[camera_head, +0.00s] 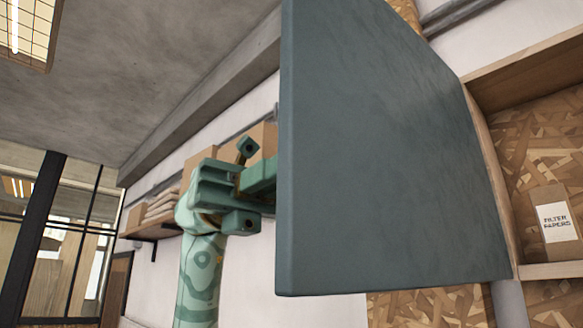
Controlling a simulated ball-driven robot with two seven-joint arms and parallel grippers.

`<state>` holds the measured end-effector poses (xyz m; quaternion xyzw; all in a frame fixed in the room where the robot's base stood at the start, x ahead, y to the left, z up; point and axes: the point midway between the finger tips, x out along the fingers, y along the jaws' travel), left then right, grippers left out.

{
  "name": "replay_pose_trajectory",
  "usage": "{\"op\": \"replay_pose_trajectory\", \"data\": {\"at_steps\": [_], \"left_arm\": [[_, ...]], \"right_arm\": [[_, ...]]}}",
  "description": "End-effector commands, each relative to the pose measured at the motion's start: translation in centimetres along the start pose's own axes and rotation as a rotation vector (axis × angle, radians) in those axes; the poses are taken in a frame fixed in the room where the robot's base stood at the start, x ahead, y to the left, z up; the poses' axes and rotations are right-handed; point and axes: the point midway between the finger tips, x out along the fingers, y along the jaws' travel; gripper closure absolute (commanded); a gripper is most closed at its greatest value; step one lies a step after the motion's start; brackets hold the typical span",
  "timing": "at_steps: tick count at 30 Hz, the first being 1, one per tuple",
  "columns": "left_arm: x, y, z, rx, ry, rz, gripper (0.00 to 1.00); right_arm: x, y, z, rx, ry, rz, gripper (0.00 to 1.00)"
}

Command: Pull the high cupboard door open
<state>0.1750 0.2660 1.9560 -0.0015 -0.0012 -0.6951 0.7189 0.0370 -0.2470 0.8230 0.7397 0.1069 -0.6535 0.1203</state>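The cupboard door (390,150) is a flat dark blue-green panel. It stands swung out from the cupboard (525,70) at the right, so the cupboard's inside shows. No handle shows on the face I see. My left gripper (258,183), pale and dark green, is just left of the door's free edge, at the door's far side. The door hides its fingertips, so I cannot tell whether it is open, shut or touching the door. My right gripper is not in view.
A brown packet labelled "FILTER PAPERS" (556,222) stands inside the cupboard. Behind my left arm, a wall shelf (150,233) carries folded bags and boxes. A dark window frame (35,235) is at the far left. A lit ceiling lamp (28,30) hangs top left.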

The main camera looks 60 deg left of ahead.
Motion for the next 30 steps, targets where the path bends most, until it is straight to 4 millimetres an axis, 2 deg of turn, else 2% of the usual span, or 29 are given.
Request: {"op": "replay_pose_trajectory", "data": {"at_steps": [15,16,18,26,30], "left_arm": [[-0.16,-0.02,0.06,-0.001,-0.002,-0.008,1.00],[-0.16,-0.02,0.06,-0.001,-0.002,-0.008,0.87],[-0.15,-0.02,0.06,-0.001,-0.002,-0.008,0.68],[-0.16,-0.06,0.01,-0.001,0.000,-0.009,0.68],[-1.03,-0.02,0.02,-0.002,-0.002,-0.007,0.68]], "right_arm": [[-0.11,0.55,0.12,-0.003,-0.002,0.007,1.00],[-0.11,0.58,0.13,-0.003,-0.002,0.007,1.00],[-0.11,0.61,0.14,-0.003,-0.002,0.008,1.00],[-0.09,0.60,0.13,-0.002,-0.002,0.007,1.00],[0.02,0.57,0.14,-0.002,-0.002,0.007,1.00]]}}
